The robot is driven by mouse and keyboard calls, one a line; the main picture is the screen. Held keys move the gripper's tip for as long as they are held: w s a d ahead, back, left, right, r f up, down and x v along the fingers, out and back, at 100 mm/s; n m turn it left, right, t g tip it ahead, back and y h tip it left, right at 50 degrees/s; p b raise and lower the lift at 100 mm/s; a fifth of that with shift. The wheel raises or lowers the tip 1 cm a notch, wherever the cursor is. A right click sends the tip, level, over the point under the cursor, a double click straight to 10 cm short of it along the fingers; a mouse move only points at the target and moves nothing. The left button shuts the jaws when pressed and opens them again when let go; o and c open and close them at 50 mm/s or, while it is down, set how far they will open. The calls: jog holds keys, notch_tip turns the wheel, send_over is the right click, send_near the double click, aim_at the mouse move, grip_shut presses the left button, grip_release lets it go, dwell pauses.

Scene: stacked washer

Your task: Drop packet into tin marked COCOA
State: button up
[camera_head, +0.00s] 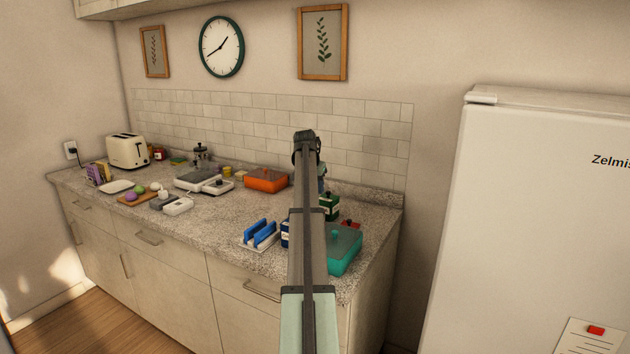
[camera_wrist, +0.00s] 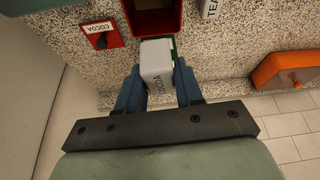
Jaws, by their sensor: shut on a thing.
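In the wrist view, my gripper (camera_wrist: 155,92) is shut on a pale grey packet (camera_wrist: 154,62), between its two blue fingers. Dark lettering on the packet is only partly legible. An open red tin (camera_wrist: 179,22) with a dark inside is at the top edge, just beyond the packet's far end. A red lid (camera_wrist: 84,38) with a white label reading COCOA lies left of this tin. The tin's own label is not visible. In the head view, my arm hides the packet and most of my gripper.
A green tin (camera_head: 331,203) stands beside my arm, near a teal box (camera_head: 346,245). A green edge (camera_wrist: 174,46) shows behind the packet. A white TEA label (camera_wrist: 211,9) is right of the red tin. An orange box (camera_head: 265,183) and blue rack (camera_head: 260,233) stand left.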

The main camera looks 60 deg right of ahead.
jog(key=shift+f, duration=0.7)
jog(key=o, duration=1.1)
jog(key=shift+r, duration=0.1)
jog(key=v, duration=1.3)
jog(key=shift+a+r, duration=0.15)
jog(key=shift+r, duration=0.15)
